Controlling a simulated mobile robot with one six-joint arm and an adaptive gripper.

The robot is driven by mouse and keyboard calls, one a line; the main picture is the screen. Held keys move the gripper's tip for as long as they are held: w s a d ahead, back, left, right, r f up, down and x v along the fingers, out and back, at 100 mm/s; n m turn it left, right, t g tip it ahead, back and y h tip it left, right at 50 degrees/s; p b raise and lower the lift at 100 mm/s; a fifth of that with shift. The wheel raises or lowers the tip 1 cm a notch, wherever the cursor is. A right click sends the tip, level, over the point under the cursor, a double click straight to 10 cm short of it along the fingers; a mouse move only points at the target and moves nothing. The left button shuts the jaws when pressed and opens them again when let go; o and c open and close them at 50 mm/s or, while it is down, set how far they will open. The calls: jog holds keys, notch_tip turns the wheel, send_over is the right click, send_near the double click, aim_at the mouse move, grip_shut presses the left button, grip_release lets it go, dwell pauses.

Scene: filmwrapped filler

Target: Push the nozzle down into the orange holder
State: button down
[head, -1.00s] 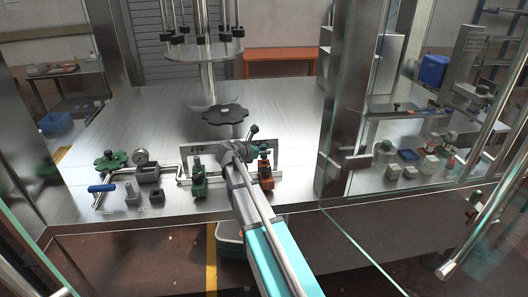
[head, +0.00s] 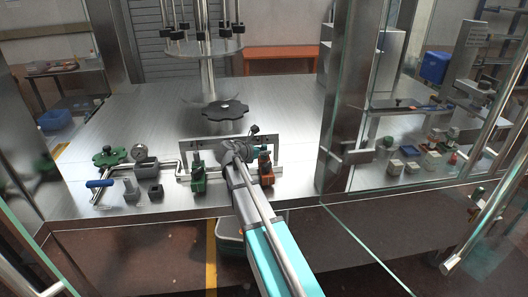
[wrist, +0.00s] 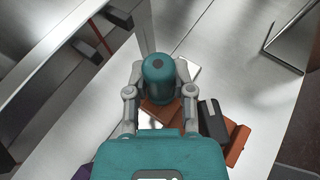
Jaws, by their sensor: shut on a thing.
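The nozzle (wrist: 160,78) shows in the wrist view as a teal, round-topped cylinder, seen from above. My gripper (wrist: 160,86) is shut on it, one grey finger on each side. The orange holder (wrist: 237,145) lies below and to the right of the nozzle, partly hidden by my gripper. My arm hides most of the gripper there. How deep the nozzle sits in the holder cannot be told.
A similar green holder (head: 199,178) stands left of my arm, in front of a metal bracket (head: 205,143). Grey blocks (head: 147,169) and a green handwheel (head: 109,156) are further left. A glass panel and steel post (head: 343,120) bound the right.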

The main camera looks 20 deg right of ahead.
jog(key=shift+s+f+b, duration=0.1)
jog(key=shift+f+b, duration=0.2)
jog(key=shift+b, duration=0.05)
dwell(1.1)
jog(key=shift+c, duration=2)
grip_release()
jog(key=shift+r, duration=0.15)
notch_tip(320, 180, up, 8)
jog(key=p, duration=0.8)
jog(key=shift+r+p, duration=0.2)
jog(key=shift+p, duration=0.15)
